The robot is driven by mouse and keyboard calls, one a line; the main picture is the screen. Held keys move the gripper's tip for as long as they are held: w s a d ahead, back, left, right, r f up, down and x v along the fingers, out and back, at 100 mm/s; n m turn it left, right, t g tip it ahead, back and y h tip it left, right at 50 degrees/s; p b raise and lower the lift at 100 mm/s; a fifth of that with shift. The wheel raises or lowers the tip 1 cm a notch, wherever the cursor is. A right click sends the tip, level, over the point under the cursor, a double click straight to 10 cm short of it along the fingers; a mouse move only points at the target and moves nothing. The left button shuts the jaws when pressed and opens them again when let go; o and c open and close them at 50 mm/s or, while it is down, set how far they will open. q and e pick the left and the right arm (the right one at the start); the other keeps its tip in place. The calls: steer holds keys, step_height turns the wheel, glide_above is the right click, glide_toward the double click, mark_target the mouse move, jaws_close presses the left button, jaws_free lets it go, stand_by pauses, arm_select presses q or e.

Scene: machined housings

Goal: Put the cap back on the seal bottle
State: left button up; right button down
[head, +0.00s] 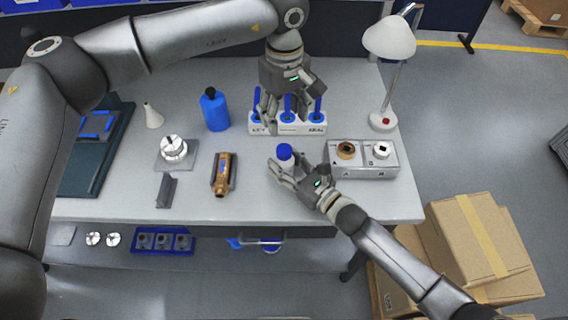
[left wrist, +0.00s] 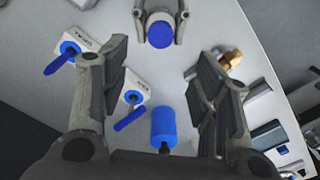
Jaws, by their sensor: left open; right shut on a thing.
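A white bottle (head: 286,165) with a blue cap-like top (head: 284,152) stands upright in my right gripper (head: 289,170), which is shut on it near the table's front. The blue top also shows in the left wrist view (left wrist: 160,35), between the right fingers; how firmly it sits cannot be told. My left gripper (head: 287,112) is open and empty, over the white labelled rack (head: 289,129) behind the bottle. Its open fingers show in the left wrist view (left wrist: 160,65).
A blue bottle with a black tip (head: 214,110) stands left of the rack. A grey block with two parts (head: 362,160) and a lamp (head: 388,60) stand right.

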arm_select(q)
steer(key=shift+r, duration=0.6)
arm_select(e)
steer(key=c, duration=0.6)
jaws_free()
steer(key=shift+c, duration=0.2)
steer(key=v, duration=1.2)
arm_select(q)
steer(key=shift+s+f, duration=0.1)
arm_select(e)
steer(key=shift+s, duration=0.15)
